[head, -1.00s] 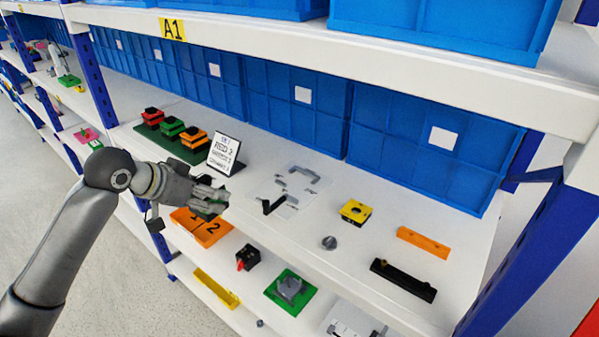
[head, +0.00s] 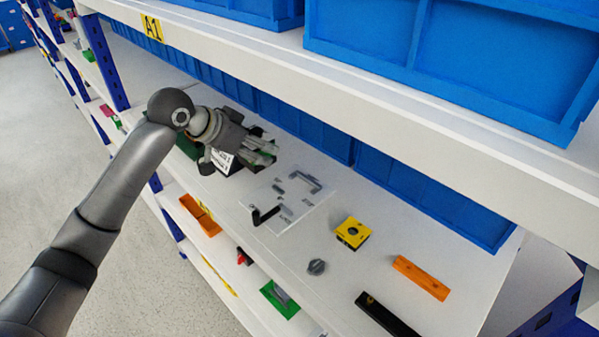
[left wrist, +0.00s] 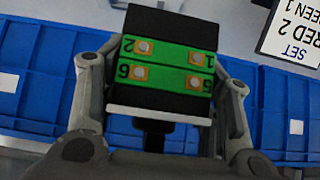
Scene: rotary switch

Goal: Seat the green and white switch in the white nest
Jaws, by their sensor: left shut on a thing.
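My left gripper (head: 262,150) is shut on the green and white switch and holds it above the upper shelf, near the sign. In the left wrist view the switch (left wrist: 165,60) sits between both fingers (left wrist: 162,100). It has a black body, green faces numbered 1, 2, 5 and 6, and a white band at its lower edge. In the head view the fingers mostly hide it. A white plate (head: 318,197) with grey bracket-like parts lies on the shelf, right of the gripper. I cannot tell whether it is the white nest. My right gripper is not in view.
The sign (head: 221,160) and dark green holder (head: 187,147) are partly hidden by my left arm. A yellow block (head: 352,233), grey knob (head: 316,267), orange bar (head: 421,277) and black bar (head: 385,316) lie rightward. Blue bins line the back under an overhead shelf (head: 400,120).

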